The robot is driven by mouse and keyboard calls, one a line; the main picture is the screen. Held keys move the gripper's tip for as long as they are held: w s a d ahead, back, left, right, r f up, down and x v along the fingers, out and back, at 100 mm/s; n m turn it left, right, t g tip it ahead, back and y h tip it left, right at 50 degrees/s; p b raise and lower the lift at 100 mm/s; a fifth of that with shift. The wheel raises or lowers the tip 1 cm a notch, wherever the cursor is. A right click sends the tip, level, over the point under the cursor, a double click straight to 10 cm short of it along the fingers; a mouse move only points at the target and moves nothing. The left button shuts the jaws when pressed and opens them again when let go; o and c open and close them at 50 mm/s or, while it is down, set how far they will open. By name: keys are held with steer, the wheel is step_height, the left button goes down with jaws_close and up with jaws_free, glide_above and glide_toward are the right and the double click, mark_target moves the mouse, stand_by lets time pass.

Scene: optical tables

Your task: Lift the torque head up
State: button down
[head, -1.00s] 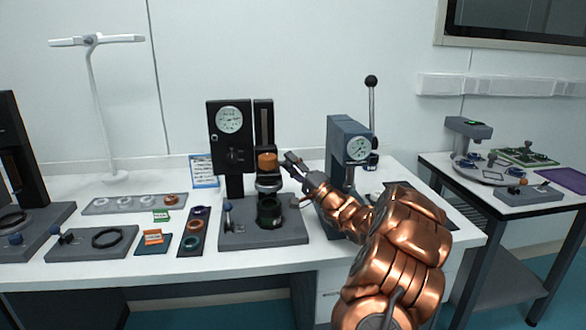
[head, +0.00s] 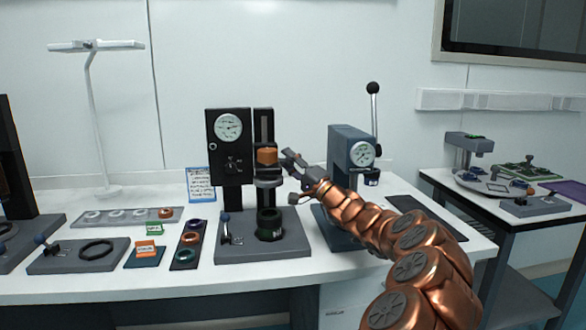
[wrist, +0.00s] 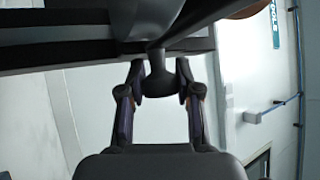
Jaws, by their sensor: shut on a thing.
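The torque head (head: 267,156), an orange-brown cap above a grey disc, sits on the black column of the gauge stand. My gripper (head: 291,170) is at the right side of the torque head. In the wrist view my gripper (wrist: 165,86) is shut on a dark flared knob (wrist: 168,70), with one finger on each side. The knob joins a dark grey bar above it. The exact contact is too small to tell in the head view.
The grey lever press (head: 348,165) stands close to the right, behind my arm. The gauge box (head: 229,150) is left of the column. A tray of rings (head: 188,245) and a small orange block (head: 146,247) lie to the left.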

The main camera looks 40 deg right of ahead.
steer(key=shift+s+d, duration=0.15)
steer(key=shift+d, duration=0.15)
steer(key=c, duration=1.2)
jaws_free()
steer(key=shift+d, duration=0.1)
steer(key=shift+o, duration=0.7)
steer(key=shift+s+d+r+h, duration=0.1)
steer(key=shift+s+d+h, duration=0.1)
steer(key=shift+h, duration=0.2)
steer(key=shift+o, duration=1.4)
steer(key=shift+w+a, duration=0.1)
steer(key=shift+a, duration=0.15)
steer(key=v, duration=1.2)
steer(key=shift+f, duration=0.25)
steer(key=shift+w, duration=0.1)
